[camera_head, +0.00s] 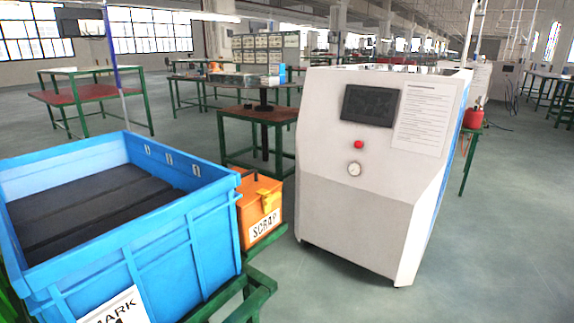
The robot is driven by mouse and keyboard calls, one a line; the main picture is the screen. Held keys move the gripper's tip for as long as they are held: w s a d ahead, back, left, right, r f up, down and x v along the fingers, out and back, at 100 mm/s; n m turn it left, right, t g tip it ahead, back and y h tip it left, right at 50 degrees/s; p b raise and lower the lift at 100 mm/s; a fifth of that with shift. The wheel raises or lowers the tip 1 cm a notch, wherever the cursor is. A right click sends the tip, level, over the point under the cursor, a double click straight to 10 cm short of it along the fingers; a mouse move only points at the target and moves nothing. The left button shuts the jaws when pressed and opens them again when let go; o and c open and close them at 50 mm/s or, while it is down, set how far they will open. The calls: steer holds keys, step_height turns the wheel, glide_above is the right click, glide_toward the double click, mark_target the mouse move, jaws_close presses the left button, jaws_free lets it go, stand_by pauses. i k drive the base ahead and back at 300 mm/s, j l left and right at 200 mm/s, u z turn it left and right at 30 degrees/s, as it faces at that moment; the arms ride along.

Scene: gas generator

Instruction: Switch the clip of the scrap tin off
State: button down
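The scrap tin (258,210) is an orange box with a white label reading SCRAP. It stands just right of a blue crate, partly hidden behind the crate's corner. Its clip (266,200) is a small yellow piece on the front face, near the top edge above the label. The clip is too small to tell whether it is fastened. My gripper is not in view.
The blue crate (190,245) holds dark slabs and fills the lower left. A white machine cabinet (370,222) with a dark screen, red button and gauge stands right of the tin. Green-framed tables (262,115) stand behind.

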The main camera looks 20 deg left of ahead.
mark_target(267, 197)
steer(key=i, duration=1.3)
steer(key=u, duration=0.85)
